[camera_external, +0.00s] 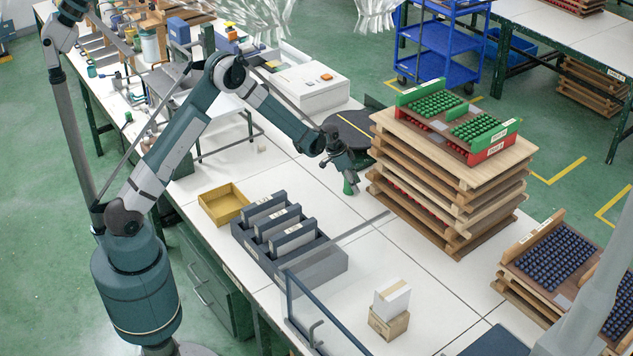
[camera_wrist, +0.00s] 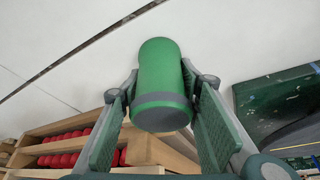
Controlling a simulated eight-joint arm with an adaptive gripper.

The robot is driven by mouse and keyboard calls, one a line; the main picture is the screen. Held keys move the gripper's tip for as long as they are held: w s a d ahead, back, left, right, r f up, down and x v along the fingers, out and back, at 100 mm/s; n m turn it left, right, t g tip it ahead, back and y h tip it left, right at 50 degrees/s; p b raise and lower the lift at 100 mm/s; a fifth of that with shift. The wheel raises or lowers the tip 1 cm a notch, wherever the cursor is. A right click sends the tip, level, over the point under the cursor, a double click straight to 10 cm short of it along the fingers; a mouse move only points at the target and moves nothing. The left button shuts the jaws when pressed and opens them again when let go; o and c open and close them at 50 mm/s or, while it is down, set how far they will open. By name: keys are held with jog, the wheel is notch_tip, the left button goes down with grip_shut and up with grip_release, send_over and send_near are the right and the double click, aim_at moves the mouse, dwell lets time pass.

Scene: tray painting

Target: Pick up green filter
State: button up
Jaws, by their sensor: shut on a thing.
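The green filter (camera_wrist: 161,72) is a green cylinder with a grey band at its near end. In the wrist view it sits between the two finger pads of my gripper (camera_wrist: 160,118), which is shut on it. In the outside view the green filter (camera_external: 349,186) shows small below my gripper (camera_external: 344,170), above or at the white tabletop beside the stack of wooden trays. I cannot tell whether it touches the table.
A stack of wooden trays (camera_external: 440,190) stands close on the right, with green and red pieces on top. A round dark plate (camera_external: 350,131) lies behind my gripper. A grey divided box (camera_external: 327,262) and a yellow bin (camera_external: 224,203) are at the front left. White table between is clear.

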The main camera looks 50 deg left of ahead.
aim_at(354, 177)
dwell(0.3)
jog(key=shift+r, duration=1.9)
jog(key=s+a, duration=0.2)
jog(key=s, duration=0.3)
jog(key=s+a, duration=0.3)
jog(key=s, duration=0.2)
jog(key=s+a, duration=0.3)
jog(key=s, duration=0.3)
jog(key=shift+a+f, duration=0.15)
jog(key=shift+a, duration=0.05)
